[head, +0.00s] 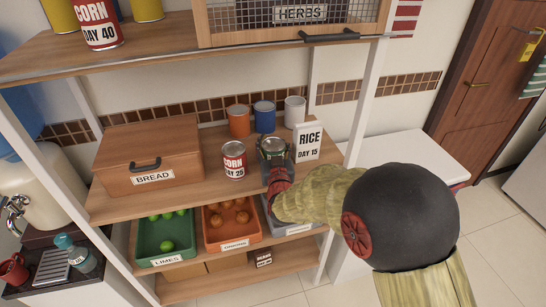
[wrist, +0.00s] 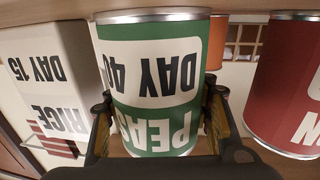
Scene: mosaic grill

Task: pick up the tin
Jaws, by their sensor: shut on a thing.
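A green and white tin labelled PEAS, DAY 40 or so (wrist: 155,55), stands between the two fingers of my gripper (wrist: 158,120) in the wrist view, which shows it upside down. In the head view the tin (head: 273,146) is on or just above the middle shelf, between the red corn tin and the rice box. My gripper (head: 276,171) is shut on it from the front and hides its lower part. I cannot tell whether its base touches the shelf.
A red corn tin (head: 234,160) stands left, a white rice box (head: 307,141) right. Orange, blue and white cups (head: 264,114) stand behind. A bread box (head: 149,160) fills the shelf's left. Lime (head: 165,237) and onion trays (head: 231,223) sit below; the upper shelf (head: 150,56) overhangs.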

